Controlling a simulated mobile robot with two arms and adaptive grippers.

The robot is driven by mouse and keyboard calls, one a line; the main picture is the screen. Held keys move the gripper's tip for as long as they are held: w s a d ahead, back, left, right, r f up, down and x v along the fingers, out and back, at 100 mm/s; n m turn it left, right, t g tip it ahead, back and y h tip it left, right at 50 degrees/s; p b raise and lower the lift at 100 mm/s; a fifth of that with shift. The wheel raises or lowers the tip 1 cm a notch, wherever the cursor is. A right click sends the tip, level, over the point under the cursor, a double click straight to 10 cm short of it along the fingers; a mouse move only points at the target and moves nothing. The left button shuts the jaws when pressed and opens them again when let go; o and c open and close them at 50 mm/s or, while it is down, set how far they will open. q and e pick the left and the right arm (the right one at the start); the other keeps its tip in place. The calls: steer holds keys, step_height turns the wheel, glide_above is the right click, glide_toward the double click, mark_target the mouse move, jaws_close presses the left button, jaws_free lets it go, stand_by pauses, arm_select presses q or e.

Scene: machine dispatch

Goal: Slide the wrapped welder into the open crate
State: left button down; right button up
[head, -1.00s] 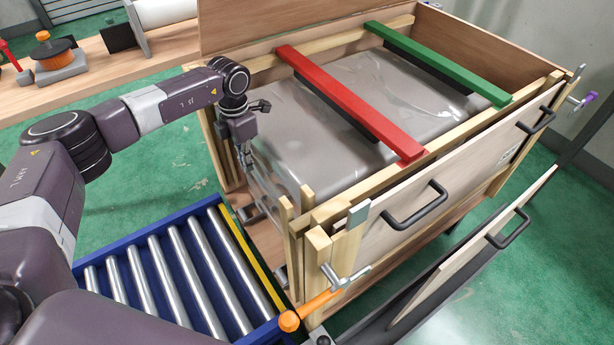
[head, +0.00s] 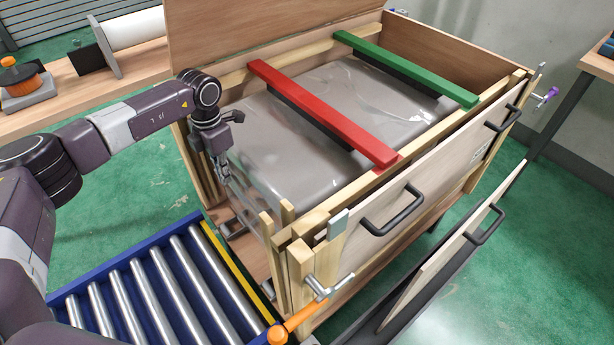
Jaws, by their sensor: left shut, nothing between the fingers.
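The wrapped welder (head: 290,150) is a grey block under clear, shiny film. It lies inside the open wooden crate (head: 405,200), between the crate's side walls. A red bar (head: 320,112) and a green bar (head: 405,68) lie across the crate above it. My left gripper (head: 224,178) is shut and empty at the crate's near left end, beside the welder's near face. Whether its fingertips touch the film I cannot tell. My right gripper is not in view.
A blue roller conveyor (head: 150,275) with a yellow edge strip stands at the crate's open near end. An orange-knobbed lever (head: 277,335) is at its corner. A lowered panel with a black handle (head: 455,255) leans at the right. A workbench (head: 75,95) stands behind left.

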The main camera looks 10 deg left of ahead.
arm_select(q)
step_height(320, 180, up, 14)
steer(key=p, duration=0.8)
steer(key=shift+r+p, duration=0.15)
steer(key=shift+p, duration=0.25)
